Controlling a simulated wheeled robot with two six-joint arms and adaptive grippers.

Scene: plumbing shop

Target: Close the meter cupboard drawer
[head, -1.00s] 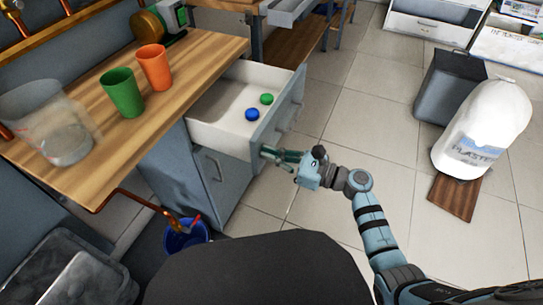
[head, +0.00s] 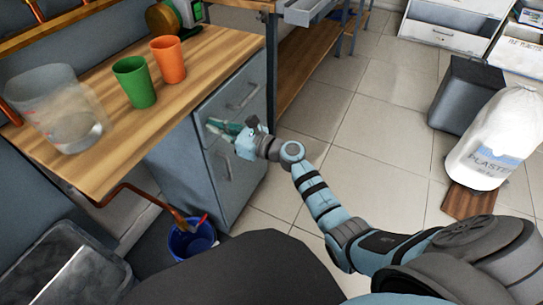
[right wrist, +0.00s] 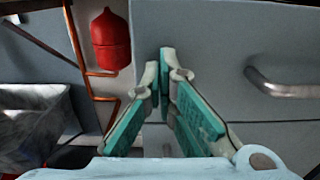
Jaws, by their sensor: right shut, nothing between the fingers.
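The grey meter cupboard (head: 180,165) stands under the wooden worktop. Its drawer front (head: 232,98) sits in line with the cupboard face, and no inside of the drawer shows. A bar handle (head: 243,96) is on that front; a handle also shows in the right wrist view (right wrist: 285,86). My right gripper (head: 212,124) is at the drawer front, left of and below the handle. In the right wrist view its green-padded fingers (right wrist: 164,58) meet at the tips, shut and empty, close to the grey panel. Whether they touch it I cannot tell. My left gripper is out of view.
A green cup (head: 134,82), an orange cup (head: 168,60) and a clear container (head: 60,110) stand on the worktop (head: 110,145). A blue bucket (head: 192,240) is on the floor by the cupboard. A plaster bag (head: 492,140) stands at right. Tiled floor between is clear.

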